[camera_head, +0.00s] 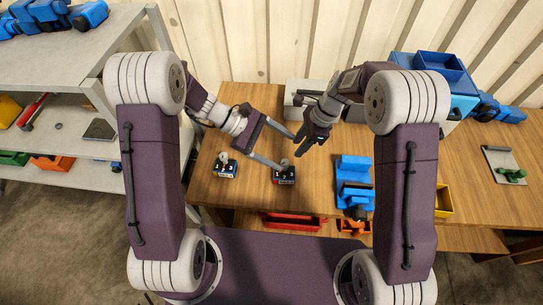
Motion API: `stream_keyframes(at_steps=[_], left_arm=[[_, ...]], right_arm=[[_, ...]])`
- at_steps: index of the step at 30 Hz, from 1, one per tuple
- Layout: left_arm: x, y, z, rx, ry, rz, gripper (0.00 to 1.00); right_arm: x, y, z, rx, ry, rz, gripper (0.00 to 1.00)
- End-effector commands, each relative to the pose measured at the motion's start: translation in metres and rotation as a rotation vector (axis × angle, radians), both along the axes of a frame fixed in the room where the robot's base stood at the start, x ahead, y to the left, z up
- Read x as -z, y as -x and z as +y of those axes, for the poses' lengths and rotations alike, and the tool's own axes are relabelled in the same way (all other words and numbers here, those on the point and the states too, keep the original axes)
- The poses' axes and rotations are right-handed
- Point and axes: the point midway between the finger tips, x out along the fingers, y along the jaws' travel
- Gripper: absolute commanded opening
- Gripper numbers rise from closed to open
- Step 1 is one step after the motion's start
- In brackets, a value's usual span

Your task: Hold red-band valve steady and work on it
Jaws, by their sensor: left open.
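The red-band valve (284,179) is a small dark block with white numbers, a grey knob on top and a red strip along its front. It stands on the wooden table. My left gripper (290,154) is open, with its two long fingers spread; the lower finger's tip is close to the knob, and I cannot tell whether it touches. A similar valve with a blue strip (226,172) stands to the left. My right gripper (298,146) is dark and hangs above and right of the red-band valve, apart from it. Its finger opening is unclear.
A blue fixture (354,180) stands on the table to the right. A red tray (292,222) and a yellow bin (443,201) sit near the front edge. A grey case (298,96) and blue bins (438,68) are at the back. Table right of the fixture is fairly clear.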

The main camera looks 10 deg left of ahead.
Motion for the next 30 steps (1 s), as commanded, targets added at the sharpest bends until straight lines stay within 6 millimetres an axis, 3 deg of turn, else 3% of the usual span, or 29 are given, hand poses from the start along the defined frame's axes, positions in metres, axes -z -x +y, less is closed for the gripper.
stream_keyframes(at_steps=[3, 6, 9, 12, 19, 22, 30], left_arm=[[0.029, -0.04, 0.003, -0.167, 0.143, 0.113, 0.8], [0.062, -0.055, 0.013, -0.262, 0.194, 0.182, 0.8], [0.091, -0.05, 0.021, -0.302, 0.203, 0.246, 0.8], [0.109, -0.041, 0.026, -0.323, 0.208, 0.295, 0.8], [0.117, -0.039, 0.03, -0.334, 0.208, 0.307, 0.8], [0.131, -0.039, 0.029, -0.334, 0.208, 0.308, 0.8], [0.197, -0.038, 0.029, -0.333, 0.207, 0.309, 0.8]], right_arm=[[0.0, 0.0, 0.0, 0.0, 0.0, 0.0, 0.36], [0.0, 0.0, 0.0, -0.001, 0.0, 0.0, 0.36], [0.0, 0.0, 0.0, -0.001, 0.0, 0.0, 0.36], [0.0, 0.0, 0.0, -0.001, 0.0, 0.0, 0.36], [0.0, 0.0, 0.0, -0.001, 0.0, 0.0, 0.36], [0.0, 0.0, 0.0, -0.001, 0.0, 0.0, 0.36], [0.0, 0.0, 0.0, -0.001, 0.0, 0.0, 0.36]])
